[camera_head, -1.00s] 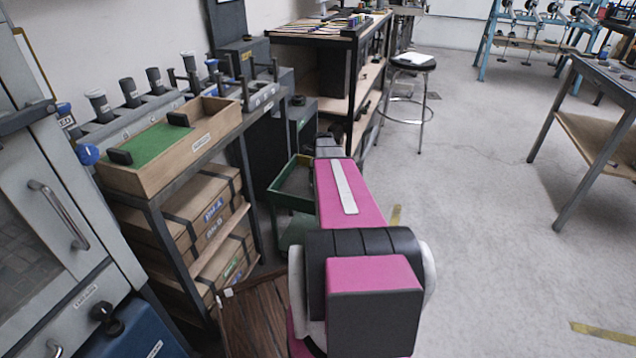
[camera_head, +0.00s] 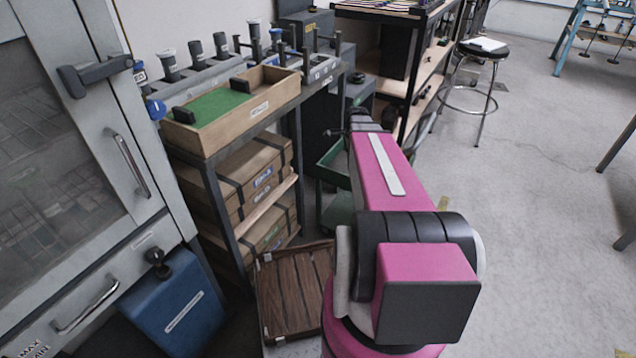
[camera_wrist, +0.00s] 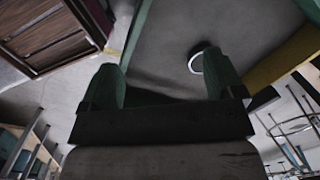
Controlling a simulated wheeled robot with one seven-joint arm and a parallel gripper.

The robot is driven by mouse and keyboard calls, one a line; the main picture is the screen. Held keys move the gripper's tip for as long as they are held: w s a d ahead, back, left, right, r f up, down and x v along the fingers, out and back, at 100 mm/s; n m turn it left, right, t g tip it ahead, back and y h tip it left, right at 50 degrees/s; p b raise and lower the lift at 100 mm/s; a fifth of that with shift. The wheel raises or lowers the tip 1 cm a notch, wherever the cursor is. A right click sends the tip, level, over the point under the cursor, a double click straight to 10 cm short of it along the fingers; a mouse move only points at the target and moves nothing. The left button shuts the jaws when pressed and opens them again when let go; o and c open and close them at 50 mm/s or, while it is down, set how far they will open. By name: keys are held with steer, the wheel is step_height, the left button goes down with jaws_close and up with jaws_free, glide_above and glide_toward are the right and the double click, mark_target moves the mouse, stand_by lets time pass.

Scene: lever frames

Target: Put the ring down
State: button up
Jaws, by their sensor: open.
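The ring (camera_wrist: 195,63) is pale and round in the wrist view, against a dark grey surface with green edges (camera_wrist: 139,32). The right finger hides part of the ring. My gripper (camera_wrist: 160,78) shows two dark green fingers standing wide apart, with nothing between them. The ring is by the tip of the right finger; I cannot tell whether they touch. In the head view my pink arm reaches toward a green tray cart (camera_head: 333,212), and the arm hides part of it. Neither the ring nor my fingers can be made out in the head view.
A wooden tray with a green mat (camera_head: 222,106) tops a shelf with boxes (camera_head: 262,178) at the left. A brown slatted crate (camera_head: 296,292) lies on the floor beside a blue box (camera_head: 176,305). A stool (camera_head: 482,48) stands behind. The floor at right is open.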

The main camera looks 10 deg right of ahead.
steer(key=s+a+n, duration=1.4)
steer(key=a+n, duration=0.3)
steer(key=n, duration=0.2)
steer(key=shift+s+a+r+n+g+h, duration=0.25)
steer(key=shift+a+r+n+g+h, duration=0.05)
steer(key=shift+a+r+g, duration=0.1)
